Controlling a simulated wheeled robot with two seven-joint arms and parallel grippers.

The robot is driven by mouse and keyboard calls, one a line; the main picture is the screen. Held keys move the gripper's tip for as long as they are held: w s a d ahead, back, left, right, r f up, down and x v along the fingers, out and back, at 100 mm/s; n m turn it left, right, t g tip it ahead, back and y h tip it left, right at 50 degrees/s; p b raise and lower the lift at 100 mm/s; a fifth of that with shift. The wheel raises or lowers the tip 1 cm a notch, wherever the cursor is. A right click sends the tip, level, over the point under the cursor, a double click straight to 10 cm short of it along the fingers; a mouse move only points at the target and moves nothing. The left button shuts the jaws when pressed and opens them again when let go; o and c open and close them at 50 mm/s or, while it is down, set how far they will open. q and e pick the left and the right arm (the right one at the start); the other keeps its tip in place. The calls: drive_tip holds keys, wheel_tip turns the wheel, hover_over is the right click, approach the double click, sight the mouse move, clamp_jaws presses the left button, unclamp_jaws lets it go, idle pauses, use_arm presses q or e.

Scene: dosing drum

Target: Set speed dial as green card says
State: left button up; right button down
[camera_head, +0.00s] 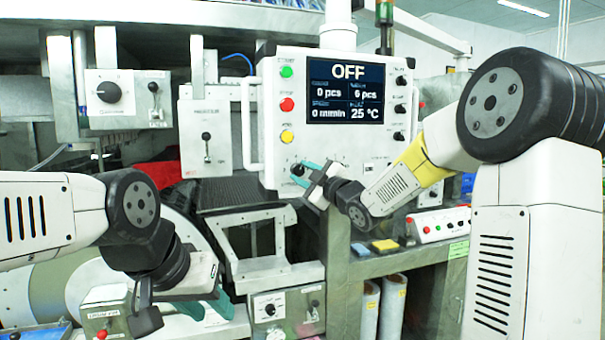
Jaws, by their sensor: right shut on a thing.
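A white control panel (269,148) stands in the middle, with a screen (346,92) reading OFF, 0 pcs, 6 pcs, 0 mm/min and 25 °C. My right gripper (303,176) is at the panel's lower left, its teal-edged fingers shut on a small dark knob (298,169), which they partly hide. Whether this knob is the speed dial I cannot read. A small green card (458,248) is on the bench edge at right; its writing is too small to read. My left gripper (180,302) hangs low at left, apart from the panel; its finger opening is unclear.
Green (286,71), red (286,104) and yellow (286,137) buttons line the panel's left side, black knobs its right. A box with a large black dial (109,92) is at upper left. A low dial box (270,309) stands below. Blue and yellow pads lie on the bench.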

drive_tip(key=shift+f+m+t, duration=0.2)
drive_tip(key=shift+m+t, duration=0.4)
drive_tip(key=shift+m, duration=1.2)
drive_tip(key=c, duration=1)
unclamp_jaws()
drive_tip(key=v, duration=0.7)
drive_tip(key=shift+s, duration=0.4)
drive_tip(key=shift+d+m+h, duration=0.2)
drive_tip(key=shift+m+h, duration=0.1)
drive_tip(key=shift+h, duration=0.2)
